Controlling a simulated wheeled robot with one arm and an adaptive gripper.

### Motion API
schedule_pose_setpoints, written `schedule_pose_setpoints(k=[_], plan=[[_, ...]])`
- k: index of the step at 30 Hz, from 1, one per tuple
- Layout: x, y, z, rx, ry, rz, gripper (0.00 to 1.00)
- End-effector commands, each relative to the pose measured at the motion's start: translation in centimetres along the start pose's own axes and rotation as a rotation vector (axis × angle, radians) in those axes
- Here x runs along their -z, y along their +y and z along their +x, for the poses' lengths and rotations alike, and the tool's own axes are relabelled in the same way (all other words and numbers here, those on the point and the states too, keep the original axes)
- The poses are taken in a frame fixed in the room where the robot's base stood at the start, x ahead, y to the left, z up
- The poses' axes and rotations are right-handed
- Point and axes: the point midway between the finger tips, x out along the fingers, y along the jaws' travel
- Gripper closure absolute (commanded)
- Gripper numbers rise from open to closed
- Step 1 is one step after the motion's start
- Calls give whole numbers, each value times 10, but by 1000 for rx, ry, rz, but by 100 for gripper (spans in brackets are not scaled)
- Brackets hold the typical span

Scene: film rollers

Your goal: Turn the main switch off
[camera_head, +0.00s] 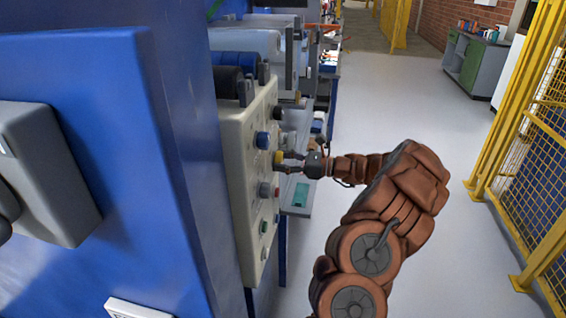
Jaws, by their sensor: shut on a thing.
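A pale grey control panel (240,160) stands upright on the side of the machine, with several knobs and buttons. No label shows which control is the main switch.
A blue cabinet (120,130) with a grey box (45,170) fills the left. Rollers (245,42) lie behind the panel. A yellow fence (500,110) runs along the right. Grey floor (390,95) is open between machine and fence.

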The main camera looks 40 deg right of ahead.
Motion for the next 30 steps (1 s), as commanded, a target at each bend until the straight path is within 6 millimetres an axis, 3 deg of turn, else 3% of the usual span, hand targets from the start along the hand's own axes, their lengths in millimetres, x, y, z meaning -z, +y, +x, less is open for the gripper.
schedule_pose_setpoints(k=[8,30], plan=[[3,0,1,0,-2,-176,82],[4,-3,0,1,-1,-865,82]])
